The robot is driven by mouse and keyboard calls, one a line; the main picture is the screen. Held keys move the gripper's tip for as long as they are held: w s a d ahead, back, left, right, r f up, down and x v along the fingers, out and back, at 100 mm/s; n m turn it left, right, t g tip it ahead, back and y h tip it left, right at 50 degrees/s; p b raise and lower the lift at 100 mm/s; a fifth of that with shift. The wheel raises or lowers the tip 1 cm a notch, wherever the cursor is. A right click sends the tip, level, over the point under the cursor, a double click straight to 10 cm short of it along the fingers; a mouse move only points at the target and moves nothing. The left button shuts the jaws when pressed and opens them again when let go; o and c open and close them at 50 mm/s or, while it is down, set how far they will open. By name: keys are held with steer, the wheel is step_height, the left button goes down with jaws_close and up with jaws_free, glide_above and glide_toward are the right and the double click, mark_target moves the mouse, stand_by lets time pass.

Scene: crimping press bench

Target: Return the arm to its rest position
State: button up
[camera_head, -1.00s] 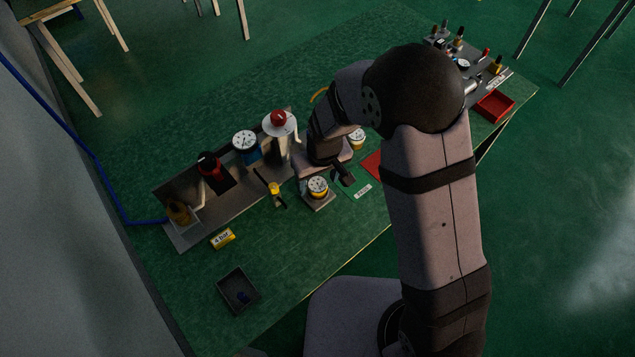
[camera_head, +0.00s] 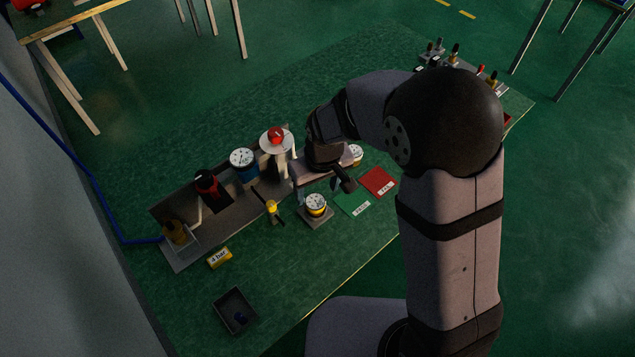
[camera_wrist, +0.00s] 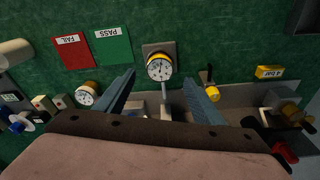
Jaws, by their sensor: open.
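My gripper (camera_wrist: 160,95) shows in the wrist view as two blue-grey fingers set wide apart, with nothing held between them. In the head view my gripper (camera_head: 342,182) is above the bench, just behind a yellow-banded gauge (camera_head: 316,205) on a small grey plate. In the wrist view this gauge (camera_wrist: 159,67) lies beyond the fingertips, between them in the picture and apart from them. My arm spans the right half of the head view and hides part of the bench.
The green PASS card (camera_head: 352,199) and red FAIL card (camera_head: 378,182) lie right of the gauge. A yellow valve handle (camera_head: 271,208), a red-topped post (camera_head: 277,138) and a blue gauge (camera_head: 243,163) stand left. A dark tray (camera_head: 235,311) sits near the front. Bench around it is clear.

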steer(key=s+d+f+m+g+h, duration=0.1)
steer(key=s+d+g, duration=0.1)
steer(key=s+d, duration=0.3)
steer(key=s+d+f+g+h, duration=0.1)
steer(key=s+d, duration=0.2)
steer(key=s, duration=0.5)
steer(key=s+d+r+m+t+y, duration=0.1)
steer(key=d+r+m, duration=0.4)
steer(key=d, duration=0.5)
steer(key=shift+d+r, duration=0.3)
steer(key=shift+r, duration=0.6)
steer(key=shift+c, duration=0.6)
